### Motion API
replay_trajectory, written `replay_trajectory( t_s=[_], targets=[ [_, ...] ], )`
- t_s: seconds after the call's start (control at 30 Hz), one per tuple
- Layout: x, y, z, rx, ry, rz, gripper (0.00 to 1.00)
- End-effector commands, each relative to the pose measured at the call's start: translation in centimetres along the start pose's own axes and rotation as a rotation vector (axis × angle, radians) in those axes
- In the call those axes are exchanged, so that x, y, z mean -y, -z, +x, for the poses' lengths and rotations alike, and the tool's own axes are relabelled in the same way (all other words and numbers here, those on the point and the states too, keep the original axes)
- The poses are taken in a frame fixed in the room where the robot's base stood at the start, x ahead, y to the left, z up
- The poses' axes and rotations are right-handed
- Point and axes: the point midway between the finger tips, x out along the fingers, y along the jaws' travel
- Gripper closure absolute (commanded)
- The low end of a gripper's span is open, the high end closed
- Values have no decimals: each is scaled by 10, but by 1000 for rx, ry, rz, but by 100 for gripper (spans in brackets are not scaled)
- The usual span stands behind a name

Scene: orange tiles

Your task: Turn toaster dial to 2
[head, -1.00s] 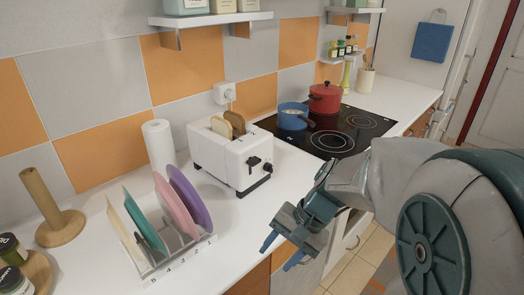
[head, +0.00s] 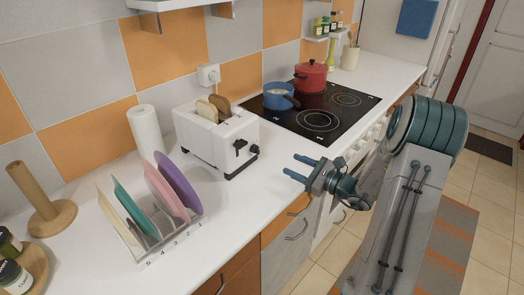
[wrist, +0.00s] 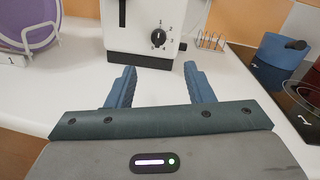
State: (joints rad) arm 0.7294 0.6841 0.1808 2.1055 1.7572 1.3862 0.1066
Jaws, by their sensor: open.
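The white toaster (head: 215,139) stands on the counter with two slices of bread in its slots. Its black dial (head: 254,149) is on the front face, beside a dark lever (head: 240,146). In the wrist view the toaster (wrist: 145,28) is straight ahead, and its dial (wrist: 158,38) has small numbers around it; I cannot read the pointer's setting for certain. My gripper (head: 290,167) is open and empty, in front of and to the right of the toaster, apart from it. In the wrist view the two blue fingers (wrist: 158,82) point towards the toaster.
A plate rack (head: 165,238) with several plates stands left of the toaster. The cooktop (head: 320,121) holds a blue pot (head: 277,96) and a red pot (head: 311,75). The white counter (head: 235,190) is clear in front of the toaster.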

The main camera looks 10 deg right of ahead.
Motion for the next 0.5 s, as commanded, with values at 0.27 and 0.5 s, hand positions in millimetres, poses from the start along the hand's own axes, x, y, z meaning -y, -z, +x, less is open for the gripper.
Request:
replay_trajectory(
  t_s=[0.27, 0.5],
  targets=[
    [-2, -3, 55, 1, -8, 0, 52],
    [-2, -2, 102, 0, -7, -1, 52]
  ],
)
